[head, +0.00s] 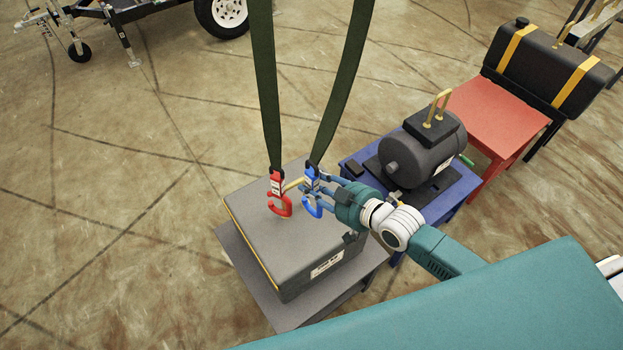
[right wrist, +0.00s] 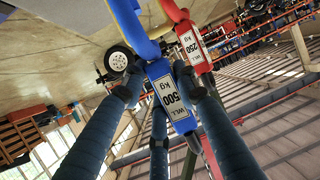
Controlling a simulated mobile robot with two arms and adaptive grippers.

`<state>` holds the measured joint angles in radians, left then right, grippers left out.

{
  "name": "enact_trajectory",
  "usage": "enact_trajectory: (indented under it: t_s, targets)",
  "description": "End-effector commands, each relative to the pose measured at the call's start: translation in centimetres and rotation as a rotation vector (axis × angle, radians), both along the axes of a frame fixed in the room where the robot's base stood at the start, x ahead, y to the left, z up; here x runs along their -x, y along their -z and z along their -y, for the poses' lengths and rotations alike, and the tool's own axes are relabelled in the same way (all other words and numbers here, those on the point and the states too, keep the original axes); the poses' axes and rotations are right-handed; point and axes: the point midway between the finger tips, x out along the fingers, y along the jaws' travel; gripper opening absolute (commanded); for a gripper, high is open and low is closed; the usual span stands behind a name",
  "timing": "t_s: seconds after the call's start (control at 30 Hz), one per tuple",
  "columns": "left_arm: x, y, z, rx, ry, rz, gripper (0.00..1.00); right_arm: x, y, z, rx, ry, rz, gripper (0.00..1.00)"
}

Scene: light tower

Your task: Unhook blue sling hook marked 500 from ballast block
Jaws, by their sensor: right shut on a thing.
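The blue sling hook (head: 312,206) hangs from a dark green strap over the ballast block (head: 255,222), a grey slab with a yellow handle (head: 292,185) on top. My right gripper (head: 320,190) is shut on the blue hook from the right. In the right wrist view its label reads 500 kg on the blue hook (right wrist: 167,92), between my fingers. A red hook (head: 278,190) hangs just left of it; its label reads 250 kg in the right wrist view (right wrist: 189,45). My left gripper is out of view.
The block rests on a grey stand (head: 242,258). Two straps (head: 345,85) rise overhead.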

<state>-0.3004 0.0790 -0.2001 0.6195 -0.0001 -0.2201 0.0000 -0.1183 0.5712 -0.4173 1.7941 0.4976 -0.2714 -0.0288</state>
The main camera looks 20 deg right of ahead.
Motion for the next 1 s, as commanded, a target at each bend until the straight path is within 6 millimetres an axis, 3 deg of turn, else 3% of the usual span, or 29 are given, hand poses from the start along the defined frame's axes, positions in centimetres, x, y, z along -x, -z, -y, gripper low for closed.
enact_trajectory:
  t_s: [0.53,1.0]
  targets:
    - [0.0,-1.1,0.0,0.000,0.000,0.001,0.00,2.0,-0.6,1.0,-0.004,0.000,0.009,0.00]
    - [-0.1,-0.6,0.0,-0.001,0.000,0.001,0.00,3.3,1.1,1.7,-0.002,-0.001,0.008,0.00]
